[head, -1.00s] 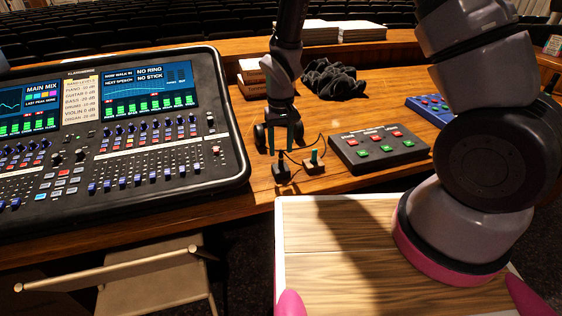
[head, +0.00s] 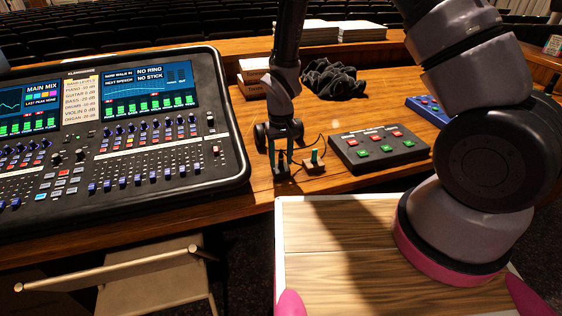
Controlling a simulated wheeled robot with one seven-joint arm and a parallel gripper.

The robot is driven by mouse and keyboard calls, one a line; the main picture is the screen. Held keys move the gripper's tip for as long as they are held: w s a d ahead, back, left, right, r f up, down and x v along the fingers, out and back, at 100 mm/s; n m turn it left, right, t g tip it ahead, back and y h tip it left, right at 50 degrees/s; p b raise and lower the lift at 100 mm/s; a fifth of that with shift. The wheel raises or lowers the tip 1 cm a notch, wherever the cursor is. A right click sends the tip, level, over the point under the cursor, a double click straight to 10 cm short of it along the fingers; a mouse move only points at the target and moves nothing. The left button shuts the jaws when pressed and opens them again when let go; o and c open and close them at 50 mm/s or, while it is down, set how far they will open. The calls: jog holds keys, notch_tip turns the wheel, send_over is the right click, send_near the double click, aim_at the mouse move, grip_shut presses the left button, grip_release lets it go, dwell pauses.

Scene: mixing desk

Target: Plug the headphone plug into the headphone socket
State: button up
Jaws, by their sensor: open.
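My gripper (head: 281,160) points down at the desk just right of the mixing desk. Its jaws are open, with one finger on each side of a small dark upright piece on a dark block (head: 282,174). Whether the fingers touch it is too small to tell. To the right, a teal-topped upright piece (head: 314,156) stands on a small tan block (head: 314,167). Which of these is the headphone plug I cannot tell. Dark round shapes like headphone cups (head: 259,136) show behind my gripper, partly hidden. A thin dark cable runs nearby. I cannot make out the headphone socket.
The mixing desk (head: 238,165) fills the left. A black button box (head: 378,148) stands to the right, with a blue box (head: 428,107) beyond. A crumpled black cloth (head: 333,78), small boxes (head: 252,78) and paper stacks (head: 360,31) lie behind. A chair (head: 150,285) stands in front.

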aim_at(281, 154)
dwell(0.4)
grip_shut()
jog(key=shift+r, duration=0.15)
dwell(1.3)
jog(key=shift+r, duration=2.85)
